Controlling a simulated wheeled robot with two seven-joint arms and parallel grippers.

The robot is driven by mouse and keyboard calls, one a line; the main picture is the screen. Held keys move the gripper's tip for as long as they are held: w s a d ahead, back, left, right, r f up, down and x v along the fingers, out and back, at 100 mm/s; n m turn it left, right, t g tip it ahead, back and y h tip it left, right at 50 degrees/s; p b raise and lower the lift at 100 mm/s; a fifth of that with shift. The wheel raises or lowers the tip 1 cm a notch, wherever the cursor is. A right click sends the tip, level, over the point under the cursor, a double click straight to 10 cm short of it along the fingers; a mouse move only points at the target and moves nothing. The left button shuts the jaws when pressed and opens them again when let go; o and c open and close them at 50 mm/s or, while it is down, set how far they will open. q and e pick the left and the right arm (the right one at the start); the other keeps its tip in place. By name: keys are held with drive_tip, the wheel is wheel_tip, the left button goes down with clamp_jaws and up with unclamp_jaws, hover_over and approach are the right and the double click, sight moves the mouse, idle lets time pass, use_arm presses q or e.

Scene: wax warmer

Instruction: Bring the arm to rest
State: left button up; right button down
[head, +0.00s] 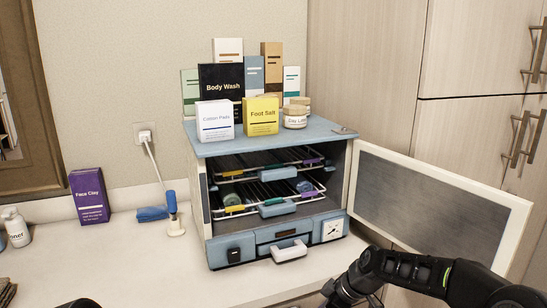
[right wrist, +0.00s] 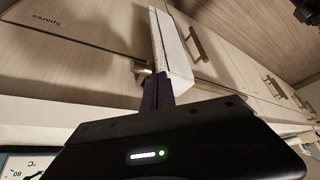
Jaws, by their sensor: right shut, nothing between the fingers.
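My right arm (head: 405,270) comes in from the lower right in the head view and bends down in front of the open warmer door. Its far end runs towards the bottom edge, and the fingers cannot be made out there. In the right wrist view my right gripper (right wrist: 163,50) is shut with nothing between its pale fingers. The blue-grey wax warmer (head: 220,249) stands upright on the counter, its white-framed door (head: 516,215) swung open to the right. My left gripper is not in view.
Inside the warmer are two wire racks with coloured clips. Boxes, including a yellow Foot Salt box (head: 261,116), and jars stand on its top. A purple Face Clay box (head: 89,196) and a blue roller (head: 153,213) are on the left counter. Wooden cabinets (head: 480,50) stand right.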

drive_tip(key=s+f+m+g+h, duration=0.1)
drive_tip(key=s+f+m, duration=0.3)
drive_tip(key=s+f, duration=0.55)
drive_tip(key=s+f+m+g, duration=0.1)
drive_tip(key=s+f+m, duration=0.5)
drive_tip(key=f, duration=0.7)
drive_tip(key=s+a+f+m, duration=0.1)
drive_tip(key=s+f+m, duration=0.2)
drive_tip(key=s, duration=0.8)
drive_tip(key=s+a+f+m, duration=0.1)
drive_tip(key=s+f+m, duration=0.2)
drive_tip(key=s, duration=0.7)
drive_tip(key=shift+n, duration=0.8)
drive_tip(key=w+a+r, duration=0.2)
drive_tip(key=w, duration=0.1)
